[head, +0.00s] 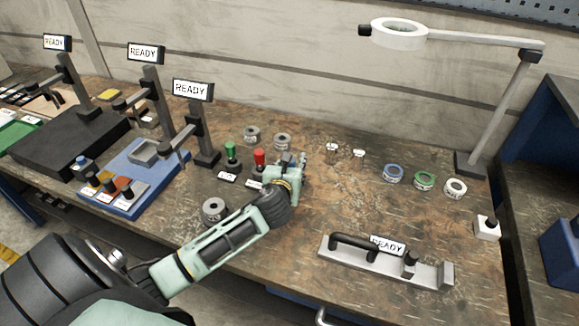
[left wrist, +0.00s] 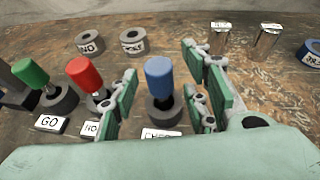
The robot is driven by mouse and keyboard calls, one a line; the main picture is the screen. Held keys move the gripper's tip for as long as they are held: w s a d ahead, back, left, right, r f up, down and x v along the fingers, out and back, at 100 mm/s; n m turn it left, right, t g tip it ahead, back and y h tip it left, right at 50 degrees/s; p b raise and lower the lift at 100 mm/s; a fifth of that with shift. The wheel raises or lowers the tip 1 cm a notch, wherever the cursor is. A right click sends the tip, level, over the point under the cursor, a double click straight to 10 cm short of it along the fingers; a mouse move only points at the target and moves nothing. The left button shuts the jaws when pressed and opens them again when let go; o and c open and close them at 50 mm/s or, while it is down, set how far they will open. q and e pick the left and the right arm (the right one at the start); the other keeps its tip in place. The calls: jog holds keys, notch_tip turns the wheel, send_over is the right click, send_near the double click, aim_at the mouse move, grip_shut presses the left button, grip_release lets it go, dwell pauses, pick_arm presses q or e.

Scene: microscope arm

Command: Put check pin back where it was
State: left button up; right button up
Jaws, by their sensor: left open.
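The check pin, with a blue handle (left wrist: 159,75), stands upright in a dark grey round holder (left wrist: 166,107) behind a partly hidden label starting "CHEC" (left wrist: 160,134). My left gripper (head: 294,163) is open, with its green fingers on either side of the blue handle in the left wrist view; I cannot tell whether they touch it. The green GO pin (head: 230,149) and the red pin (head: 259,157) stand in similar holders to the left. My right gripper is not in view.
Two grey rings (head: 252,134) lie behind the pins, and another (head: 214,209) lies nearer. Two small silver pieces (head: 358,155) and blue, green and white rings (head: 424,181) are to the right. A long fixture (head: 432,273) lies front right. A blue gauge base (head: 120,205) is left.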

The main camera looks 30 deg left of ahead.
pick_arm(q)
jog(key=shift+r, duration=0.1)
jog(key=shift+s+r, duration=0.1)
jog(key=v, duration=1.1)
jog(key=shift+s+d+r, duration=0.15)
jog(key=shift+s+r, duration=0.05)
jog(key=shift+s, duration=0.1)
